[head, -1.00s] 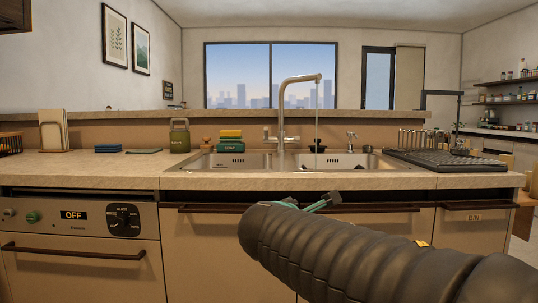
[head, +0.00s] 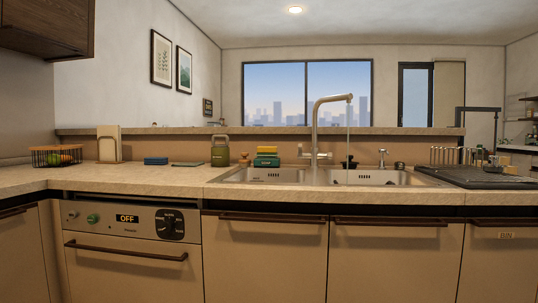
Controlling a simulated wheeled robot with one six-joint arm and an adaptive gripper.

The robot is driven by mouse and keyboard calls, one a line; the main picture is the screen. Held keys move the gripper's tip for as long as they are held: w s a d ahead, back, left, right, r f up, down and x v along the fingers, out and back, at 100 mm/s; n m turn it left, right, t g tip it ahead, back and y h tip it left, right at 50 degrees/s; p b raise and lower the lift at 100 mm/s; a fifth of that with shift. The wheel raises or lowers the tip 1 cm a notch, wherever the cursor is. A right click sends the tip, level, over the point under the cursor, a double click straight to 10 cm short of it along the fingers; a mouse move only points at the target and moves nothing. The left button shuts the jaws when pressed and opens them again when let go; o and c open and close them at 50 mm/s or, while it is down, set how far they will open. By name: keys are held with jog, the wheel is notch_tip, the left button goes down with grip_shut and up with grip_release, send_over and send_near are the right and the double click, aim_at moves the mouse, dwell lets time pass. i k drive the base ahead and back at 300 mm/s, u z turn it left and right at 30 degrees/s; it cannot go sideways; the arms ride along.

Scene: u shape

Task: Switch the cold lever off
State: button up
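The tall metal faucet (head: 315,130) stands behind the double sink (head: 268,175), with its spout arching to the right. A thin stream of water (head: 349,125) falls from the spout towards the right basin. Small handles stick out on both sides of the faucet's base, a left one (head: 301,151) and a right one (head: 329,155). I cannot tell from here which is the cold lever, and their exact angles are too small to read. My gripper is not in view.
A green jug (head: 220,151) and a sponge stack (head: 266,157) stand left of the faucet. A dark drying rack (head: 475,177) lies to the right. A fruit basket (head: 57,156) is at the far left. The counter's left stretch (head: 150,177) is mostly clear.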

aim_at(300, 154)
jog(key=u, duration=0.1)
jog(key=k, duration=0.3)
jog(key=u, duration=1.05)
jog(key=i, duration=0.75)
jog(key=z, duration=0.9)
jog(key=i, duration=0.6)
jog(key=z, duration=0.7)
